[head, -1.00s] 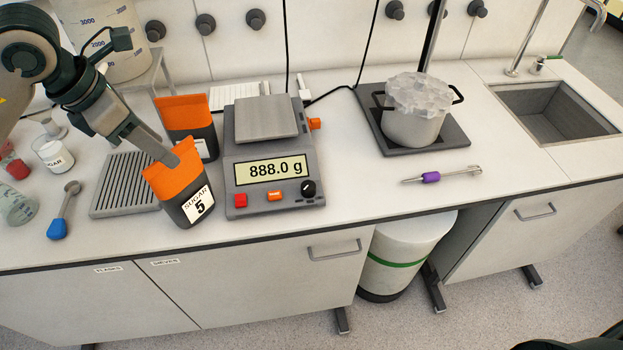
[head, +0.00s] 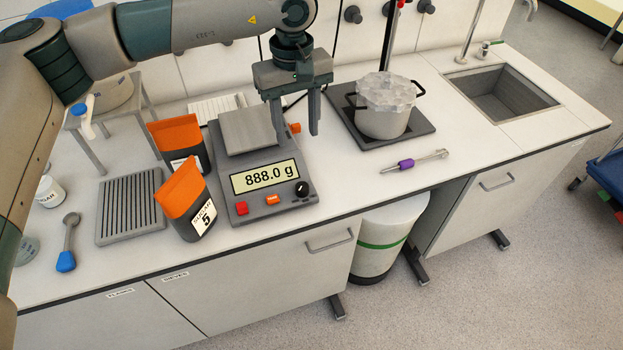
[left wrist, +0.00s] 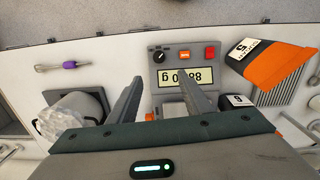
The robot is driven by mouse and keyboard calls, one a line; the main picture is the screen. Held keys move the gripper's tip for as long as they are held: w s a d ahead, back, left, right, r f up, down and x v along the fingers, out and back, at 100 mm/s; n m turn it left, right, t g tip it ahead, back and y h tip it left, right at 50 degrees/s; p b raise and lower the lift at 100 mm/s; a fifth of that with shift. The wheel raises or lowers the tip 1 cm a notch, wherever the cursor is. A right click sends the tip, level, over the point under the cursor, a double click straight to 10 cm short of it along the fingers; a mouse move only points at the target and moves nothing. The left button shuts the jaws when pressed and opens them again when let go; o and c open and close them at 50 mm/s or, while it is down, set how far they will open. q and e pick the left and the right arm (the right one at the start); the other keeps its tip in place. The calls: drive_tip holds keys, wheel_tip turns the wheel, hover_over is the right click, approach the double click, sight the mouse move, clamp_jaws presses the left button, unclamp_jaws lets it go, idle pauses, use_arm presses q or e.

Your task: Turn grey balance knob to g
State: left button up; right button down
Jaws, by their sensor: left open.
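The balance (head: 240,208) is grey, with a display (head: 265,177) reading 888.0 g. Its knob (head: 302,188) looks black with a pale mark and sits at the front panel's right end; it also shows in the left wrist view (left wrist: 158,57). My left gripper (head: 296,136) is open and empty, pointing down over the right rear side of the balance, behind the knob and apart from it. In the left wrist view its two fingers (left wrist: 156,90) frame part of the balance.
A "sugar 5" pouch (head: 186,205) stands left of the balance, with another orange-topped pouch (head: 180,143) behind it. A pot of ice (head: 382,122) stands on a dark plate (head: 350,128) to the right. A purple-handled tool (head: 407,164) lies before it. Counter between balance and tool is clear.

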use_arm(q)
drive_tip(key=p, duration=0.8)
approach(302, 186)
drive_tip(key=shift+m, duration=0.3)
wheel_tip(302, 186, down, 7)
drive_tip(key=shift+d+f, duration=0.1)
drive_tip(key=shift+f, duration=0.6)
use_arm(e)
wheel_tip(302, 186, up, 8)
drive_tip(key=shift+d+r, duration=0.15)
drive_tip(key=shift+d, duration=0.2)
use_arm(q)
drive_tip(key=c, duration=0.9)
drive_tip(key=shift+c, duration=0.8)
use_arm(e)
drive_tip(key=shift+a, duration=0.25)
